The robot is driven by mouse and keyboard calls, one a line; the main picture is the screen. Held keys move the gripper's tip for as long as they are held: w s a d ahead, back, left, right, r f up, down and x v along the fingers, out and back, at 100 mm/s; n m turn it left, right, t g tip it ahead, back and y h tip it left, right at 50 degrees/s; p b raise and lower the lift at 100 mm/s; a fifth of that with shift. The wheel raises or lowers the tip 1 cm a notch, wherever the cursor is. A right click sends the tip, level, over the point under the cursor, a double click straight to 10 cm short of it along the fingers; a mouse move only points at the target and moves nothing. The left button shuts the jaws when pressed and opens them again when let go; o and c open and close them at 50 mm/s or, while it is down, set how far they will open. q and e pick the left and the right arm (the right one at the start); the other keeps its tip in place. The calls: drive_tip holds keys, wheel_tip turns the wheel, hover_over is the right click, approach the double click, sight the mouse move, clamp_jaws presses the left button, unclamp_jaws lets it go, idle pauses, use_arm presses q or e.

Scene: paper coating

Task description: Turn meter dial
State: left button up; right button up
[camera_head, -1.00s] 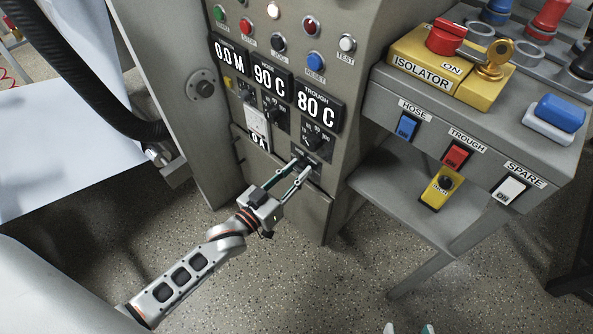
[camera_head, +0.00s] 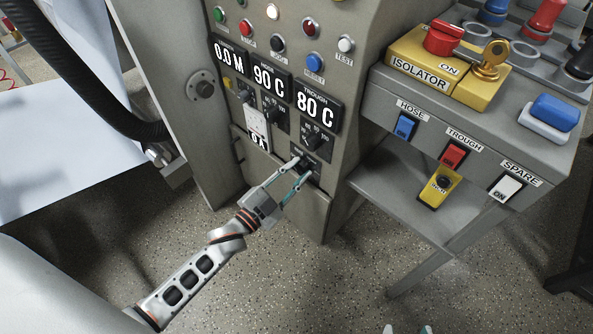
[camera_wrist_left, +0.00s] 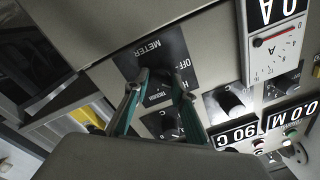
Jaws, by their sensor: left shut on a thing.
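The meter dial (camera_wrist_left: 160,82) is a dark knob on a black plate (camera_wrist_left: 178,46) marked METER and OFF in the left wrist view. In the head view its plate (camera_head: 311,172) sits low on the grey machine panel, below the TROUGH 80 C display. My left gripper (camera_head: 299,166) reaches it from below left and is shut on the dial, one finger on each side. The fingers hide much of the knob, and I cannot read its exact setting. Only the tips of my right gripper (camera_head: 410,329) show at the bottom edge of the head view, apart and empty.
Other dials (camera_head: 312,139) and the trough display (camera_head: 318,107) sit just above. An ammeter (camera_head: 257,127) is to the left. The isolator box (camera_head: 440,72) and a switch shelf (camera_head: 475,130) jut out at the right. The floor in front is clear.

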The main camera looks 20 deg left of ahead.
use_arm(q)
drive_tip(key=shift+d+f+m, duration=0.1)
drive_tip(key=shift+f+m, duration=0.05)
drive_tip(key=shift+m, duration=1.05)
use_arm(e)
drive_tip(key=shift+w+a+r, duration=0.15)
drive_tip(key=shift+w+r, duration=0.05)
drive_tip(key=shift+r, duration=0.15)
use_arm(q)
drive_tip(key=o, duration=1.1)
drive_tip(key=shift+s, duration=0.1)
drive_tip(key=v, duration=1.2)
